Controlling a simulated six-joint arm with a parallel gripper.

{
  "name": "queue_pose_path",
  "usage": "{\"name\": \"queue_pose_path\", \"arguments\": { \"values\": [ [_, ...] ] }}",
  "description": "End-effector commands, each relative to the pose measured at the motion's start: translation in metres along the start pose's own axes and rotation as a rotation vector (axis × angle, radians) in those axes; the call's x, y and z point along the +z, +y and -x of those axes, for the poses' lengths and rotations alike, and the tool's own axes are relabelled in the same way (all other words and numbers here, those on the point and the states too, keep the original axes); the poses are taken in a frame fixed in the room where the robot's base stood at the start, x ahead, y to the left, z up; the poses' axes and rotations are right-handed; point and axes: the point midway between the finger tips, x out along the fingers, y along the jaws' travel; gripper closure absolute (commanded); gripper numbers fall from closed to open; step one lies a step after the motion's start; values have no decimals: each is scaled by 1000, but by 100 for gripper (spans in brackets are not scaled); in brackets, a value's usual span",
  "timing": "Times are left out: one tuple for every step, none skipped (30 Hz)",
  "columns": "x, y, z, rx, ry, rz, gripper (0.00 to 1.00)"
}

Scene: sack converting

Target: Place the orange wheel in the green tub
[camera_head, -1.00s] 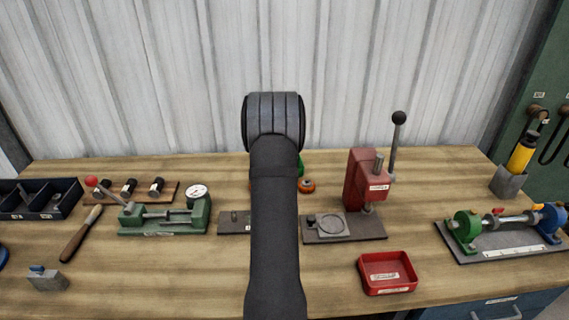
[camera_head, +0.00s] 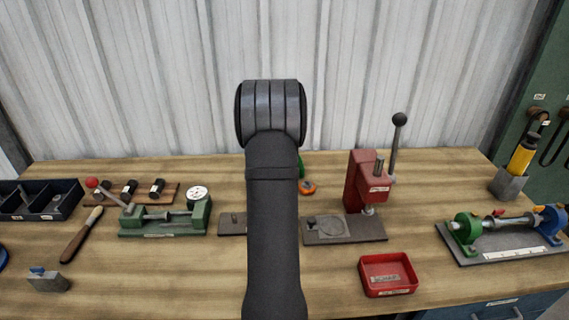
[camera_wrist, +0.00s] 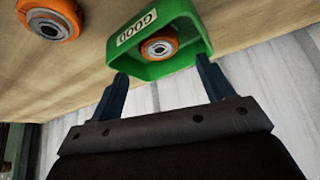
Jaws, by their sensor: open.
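The green tub (camera_wrist: 181,70) with a "GOOD" label shows in the wrist view. An orange wheel (camera_wrist: 147,52) with a dark and metal hub lies inside it. A second orange wheel (camera_wrist: 71,12) lies on the bench outside the tub; in the head view one orange wheel (camera_head: 308,188) shows just right of my arm. My gripper (camera_wrist: 161,67) is open, its two fingers apart near the tub's wall-side edge, with nothing between the tips but the view of the tub. In the head view my arm hides most of the tub (camera_head: 301,167) and my fingers.
A red press (camera_head: 365,182) with a tall lever stands right of the wheel. A red tray (camera_head: 388,275) sits at front right. A green fixture with a dial (camera_head: 165,217) stands left. The corrugated wall (camera_head: 400,60) is close behind the bench.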

Motion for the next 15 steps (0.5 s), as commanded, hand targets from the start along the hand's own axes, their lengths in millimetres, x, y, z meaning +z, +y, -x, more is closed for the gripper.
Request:
{"name": "queue_pose_path", "arguments": {
  "values": [
    [0, 0, 12, -1, 2, 0, 26],
    [-1, 0, 18, -1, 2, 0, 26],
    [0, 0, 25, 0, 1, 0, 26],
    [0, 0, 30, -1, 2, 0, 26],
    [0, 0, 35, -1, 2, 0, 26],
    [0, 0, 40, -1, 1, 1, 26],
    [0, 0, 44, 0, 1, 1, 26],
    [0, 0, 48, 0, 0, 1, 26],
    [0, 0, 52, 0, 0, 1, 26],
    [0, 0, 54, 0, 0, 1, 26],
    [0, 0, 57, 0, 0, 1, 26],
    [0, 0, 59, 0, 0, 0, 26],
    [0, 0, 60, 0, 0, 0, 26],
    [0, 0, 62, 0, 0, 0, 26],
    [0, 0, 62, 0, 0, 0, 26]
  ]
}}
